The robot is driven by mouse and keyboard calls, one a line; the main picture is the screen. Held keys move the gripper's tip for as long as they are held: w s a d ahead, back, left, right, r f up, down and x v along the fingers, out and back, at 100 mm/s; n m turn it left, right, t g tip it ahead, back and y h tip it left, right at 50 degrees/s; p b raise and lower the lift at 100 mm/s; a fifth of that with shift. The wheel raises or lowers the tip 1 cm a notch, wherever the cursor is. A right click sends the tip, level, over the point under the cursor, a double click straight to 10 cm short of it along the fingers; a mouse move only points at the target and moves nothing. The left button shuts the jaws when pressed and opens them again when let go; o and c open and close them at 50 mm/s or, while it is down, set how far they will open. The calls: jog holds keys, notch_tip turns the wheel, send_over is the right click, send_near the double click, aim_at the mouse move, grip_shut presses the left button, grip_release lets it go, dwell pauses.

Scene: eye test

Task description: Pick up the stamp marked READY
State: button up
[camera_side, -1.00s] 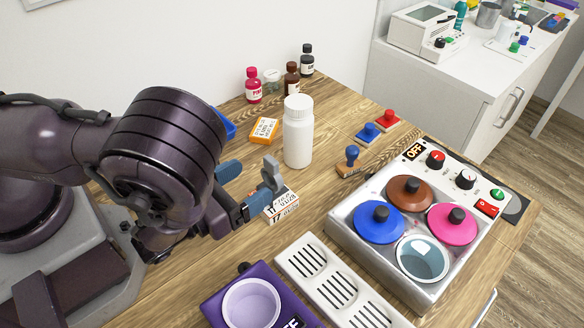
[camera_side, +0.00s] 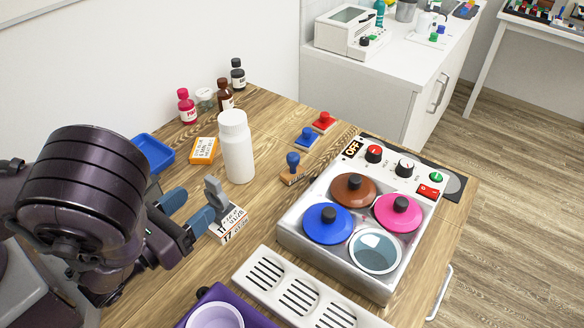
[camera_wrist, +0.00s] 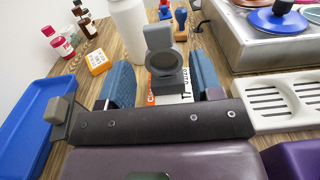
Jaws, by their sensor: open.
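Three stamps stand on the wooden table in the side view: a red one (camera_side: 324,122), a blue one (camera_side: 306,138) and one with a blue knob on a wooden base (camera_side: 292,170). The blue-knobbed stamp also shows at the top of the wrist view (camera_wrist: 181,18). I cannot read READY on any of them. My gripper (camera_side: 187,210) is open, nearer the camera and left of the stamps. In the wrist view, a grey upright piece with a round dark face (camera_wrist: 160,58) shows between its blue fingers, by a printed white box (camera_side: 230,224).
A white bottle (camera_side: 237,150) stands between my gripper and the stamps' side of the table. A metal unit with coloured lids (camera_side: 300,246) is right of the stamps. A white slotted rack (camera_side: 262,270), an orange box (camera_side: 203,150) and a blue tray (camera_side: 168,158) surround the gripper.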

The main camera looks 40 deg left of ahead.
jog(key=shift+w+d+r+n+y, duration=0.1)
jog(key=shift+w+d+n+y, duration=0.15)
jog(key=shift+n, duration=0.45)
jog(key=m+g+y, duration=0.1)
jog(key=m+g, duration=0.8)
jog(key=m, duration=2.6)
send_near(290, 161)
jog(key=x, duration=0.6)
jog(key=shift+w+a, duration=0.2)
jog(key=shift+w, duration=0.05)
jog(key=x, duration=0.5)
jog(key=shift+d+f, duration=0.15)
jog(key=shift+f, duration=0.05)
